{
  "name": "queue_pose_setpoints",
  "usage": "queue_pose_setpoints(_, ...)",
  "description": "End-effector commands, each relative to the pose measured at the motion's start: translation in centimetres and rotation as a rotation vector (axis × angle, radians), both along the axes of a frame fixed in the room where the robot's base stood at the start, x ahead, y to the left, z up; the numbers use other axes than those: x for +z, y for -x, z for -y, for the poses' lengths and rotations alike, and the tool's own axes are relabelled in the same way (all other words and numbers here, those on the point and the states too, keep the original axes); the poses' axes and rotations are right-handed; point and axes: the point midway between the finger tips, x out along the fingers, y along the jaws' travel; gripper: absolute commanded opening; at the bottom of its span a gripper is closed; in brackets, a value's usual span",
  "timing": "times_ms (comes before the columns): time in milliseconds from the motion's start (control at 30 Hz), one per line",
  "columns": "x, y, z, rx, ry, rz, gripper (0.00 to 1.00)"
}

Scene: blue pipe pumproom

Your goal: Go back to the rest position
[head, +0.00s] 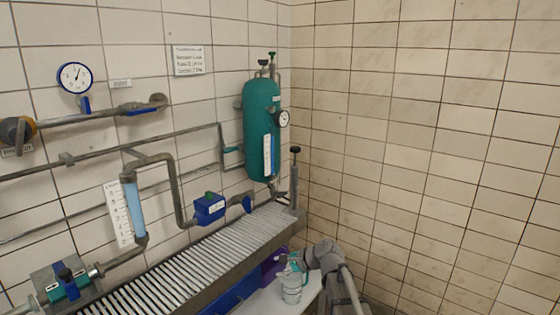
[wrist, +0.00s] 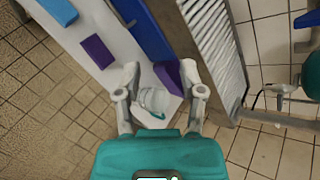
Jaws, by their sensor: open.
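My gripper (wrist: 160,76) is open, with its two grey fingers spread ahead of its teal body in the wrist view. A pale jug (wrist: 154,99) with a teal handle shows between the fingers; I cannot tell whether either finger touches it. In the head view the jug (head: 291,289) stands upright on the white bench top (head: 268,303) at the bottom centre. My grey arm comes in from the right beside it, with the gripper close to the jug's top and partly hidden.
A purple box (head: 273,264) and a blue bin (head: 232,296) are beside the jug, under the grated shelf (head: 190,266). Behind are a teal tank (head: 262,130), pipes and a blue valve box (head: 209,208). The tiled wall on the right is bare.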

Motion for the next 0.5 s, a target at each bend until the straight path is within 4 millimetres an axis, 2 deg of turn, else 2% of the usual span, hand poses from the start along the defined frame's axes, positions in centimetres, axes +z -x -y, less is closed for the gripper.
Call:
queue_pose_setpoints(33, -0.9, 1.9, 0.9, 0.053, 0.082, 0.027, 0.51)
queue_pose_setpoints(300, -5.3, 9.5, 6.4, 0.392, 0.516, 0.126, 0.51)
queue_pose_setpoints(500, -7.2, 14.4, 10.7, 0.644, 0.762, 0.132, 0.51)
